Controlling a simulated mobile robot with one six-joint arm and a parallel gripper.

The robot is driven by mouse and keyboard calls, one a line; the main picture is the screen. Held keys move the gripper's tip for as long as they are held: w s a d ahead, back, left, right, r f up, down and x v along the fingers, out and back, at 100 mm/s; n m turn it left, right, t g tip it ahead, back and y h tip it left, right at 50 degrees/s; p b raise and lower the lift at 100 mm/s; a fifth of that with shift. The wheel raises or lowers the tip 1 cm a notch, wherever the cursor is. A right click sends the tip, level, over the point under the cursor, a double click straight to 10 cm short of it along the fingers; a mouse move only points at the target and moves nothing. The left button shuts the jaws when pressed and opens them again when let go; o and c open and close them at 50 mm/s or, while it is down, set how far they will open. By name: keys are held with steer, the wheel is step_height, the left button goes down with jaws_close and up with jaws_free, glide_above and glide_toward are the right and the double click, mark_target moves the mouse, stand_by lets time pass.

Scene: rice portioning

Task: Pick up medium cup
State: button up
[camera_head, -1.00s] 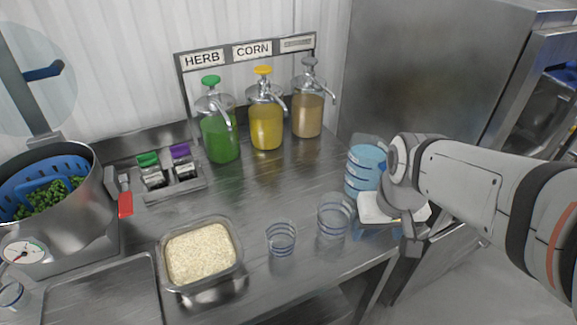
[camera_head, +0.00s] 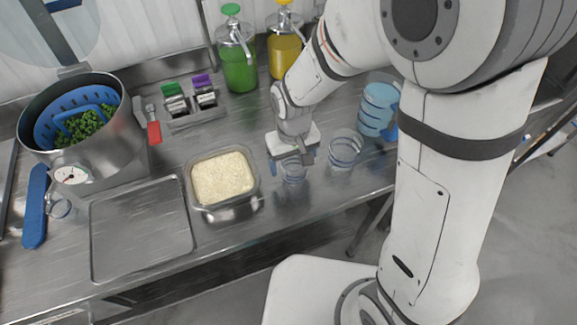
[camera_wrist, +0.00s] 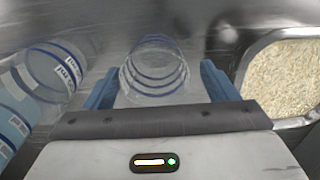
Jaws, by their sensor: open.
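The medium cup (camera_head: 294,171), clear with blue rings, stands on the steel counter, right of the rice tub. My gripper (camera_head: 290,163) is over it and hides its upper part in the head view. In the wrist view the medium cup (camera_wrist: 155,73) lies between the two blue fingers of my gripper (camera_wrist: 161,85), which are open, one on each side. I cannot tell whether either finger touches it.
A larger ringed cup (camera_head: 344,149) and a blue-banded jug (camera_head: 378,108) stand close on the right. A rice tub (camera_head: 254,201) is on the left. Farther left are a metal tray (camera_head: 140,230), a small cup (camera_head: 61,208) and a pot (camera_head: 126,140).

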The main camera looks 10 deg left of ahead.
mark_target(294, 169)
steer(key=shift+d+f+p, duration=0.15)
steer(key=shift+f+p, duration=0.05)
steer(key=shift+f, duration=0.8)
steer(key=shift+d+f+p, duration=0.1)
steer(key=shift+f+p, duration=0.05)
steer(key=shift+f, duration=0.8)
steer(key=c, duration=1.1)
